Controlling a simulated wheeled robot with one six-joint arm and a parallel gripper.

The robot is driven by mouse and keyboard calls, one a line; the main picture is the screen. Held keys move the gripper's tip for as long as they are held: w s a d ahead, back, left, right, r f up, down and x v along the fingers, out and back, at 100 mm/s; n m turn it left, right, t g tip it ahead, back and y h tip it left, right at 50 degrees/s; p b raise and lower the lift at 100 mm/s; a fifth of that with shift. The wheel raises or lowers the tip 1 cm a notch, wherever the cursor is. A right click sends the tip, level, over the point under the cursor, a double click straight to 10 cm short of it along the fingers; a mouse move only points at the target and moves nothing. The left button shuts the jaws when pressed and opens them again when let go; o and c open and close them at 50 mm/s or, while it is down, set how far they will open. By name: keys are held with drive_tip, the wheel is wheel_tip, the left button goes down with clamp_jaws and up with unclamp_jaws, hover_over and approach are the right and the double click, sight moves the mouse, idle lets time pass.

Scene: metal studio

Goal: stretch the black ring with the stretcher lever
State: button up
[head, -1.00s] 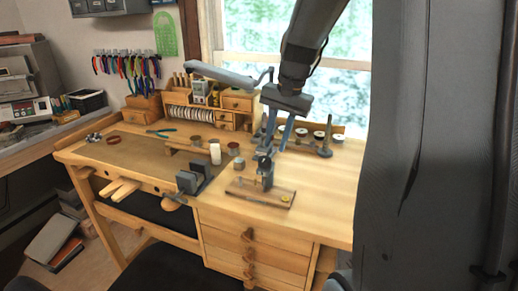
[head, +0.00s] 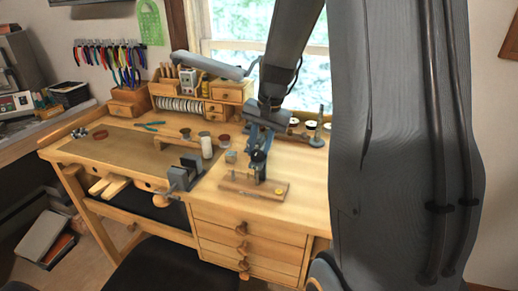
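The ring stretcher stands upright on a small wooden base (head: 240,186) on the right part of the bench, with a yellow round piece at the base's right end. Its dark metal body (head: 260,172) rises from the base. A dark piece shows near its top, but I cannot tell whether it is the black ring. My gripper (head: 261,143) points down, with its blue fingers right at the top of the stretcher. The fingers overlap the stretcher's upper part, so the lever, any contact and the finger gap are unclear.
A vise (head: 186,172) stands at the bench edge left of the stretcher. A white cylinder (head: 207,147) and small jars are behind it. Spools (head: 311,126) and a dark stand (head: 318,138) are behind right. The benchtop right of the base is clear.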

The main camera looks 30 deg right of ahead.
clamp_jaws()
idle(1.4)
